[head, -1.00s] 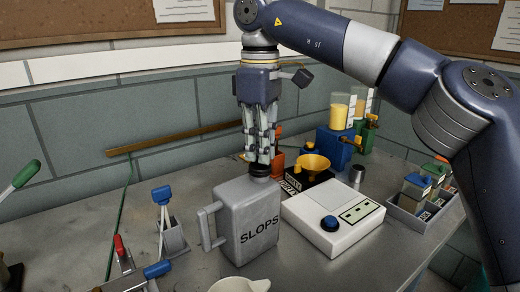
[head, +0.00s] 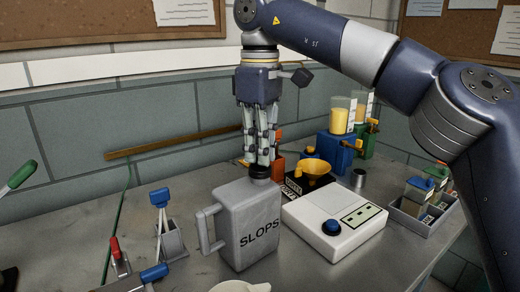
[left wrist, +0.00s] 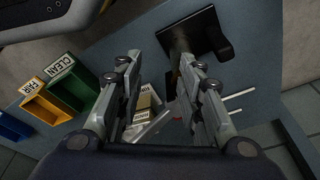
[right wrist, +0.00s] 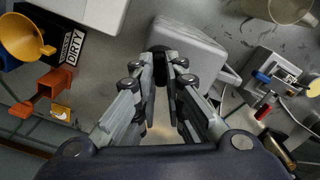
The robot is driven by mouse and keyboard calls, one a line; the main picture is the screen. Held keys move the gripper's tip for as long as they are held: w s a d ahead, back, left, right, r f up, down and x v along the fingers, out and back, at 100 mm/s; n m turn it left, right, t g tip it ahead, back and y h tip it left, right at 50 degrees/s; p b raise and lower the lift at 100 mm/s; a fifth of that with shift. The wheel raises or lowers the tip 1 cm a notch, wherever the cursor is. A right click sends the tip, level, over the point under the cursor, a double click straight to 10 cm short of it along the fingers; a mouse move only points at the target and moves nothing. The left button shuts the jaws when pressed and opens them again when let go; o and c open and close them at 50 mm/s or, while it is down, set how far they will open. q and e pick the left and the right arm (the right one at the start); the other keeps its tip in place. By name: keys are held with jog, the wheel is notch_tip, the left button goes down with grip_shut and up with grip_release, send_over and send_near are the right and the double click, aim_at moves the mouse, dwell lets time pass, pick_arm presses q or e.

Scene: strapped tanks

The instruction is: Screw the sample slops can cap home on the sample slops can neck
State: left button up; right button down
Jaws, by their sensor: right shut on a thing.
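The grey sample slops can (head: 248,232), marked SLOPS, stands upright on the bench in the head view, with its handle to the left. Its top also shows in the right wrist view (right wrist: 190,50). My right gripper (head: 260,168) points straight down over the can's neck. Its fingers are shut on the dark cap (right wrist: 160,52), which sits at the neck. The fingers hide most of the cap and neck, so I cannot tell how far down the cap is. My left gripper (left wrist: 158,68) is open and empty, away from the can, in its wrist view.
A white instrument (head: 333,224) stands close to the can's right, with a yellow funnel (head: 314,171) behind. Levered fixtures (head: 165,235) stand to the left. A pale jug (head: 240,286) is in front. A grey rack (head: 425,215) stands at the right.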

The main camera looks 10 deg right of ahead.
pick_arm(q)
jog(key=shift+w+r+b, duration=0.25)
jog(key=shift+w+r, duration=0.05)
jog(key=shift+r, duration=0.55)
jog(key=shift+w+r+b, duration=0.25)
jog(key=shift+r, duration=0.65)
jog(key=shift+w+r+b, duration=0.25)
jog(key=shift+w+r, duration=0.05)
jog(key=shift+r, duration=0.55)
pick_arm(e)
jog(key=shift+m, duration=0.3)
pick_arm(q)
jog(key=shift+d, duration=0.1)
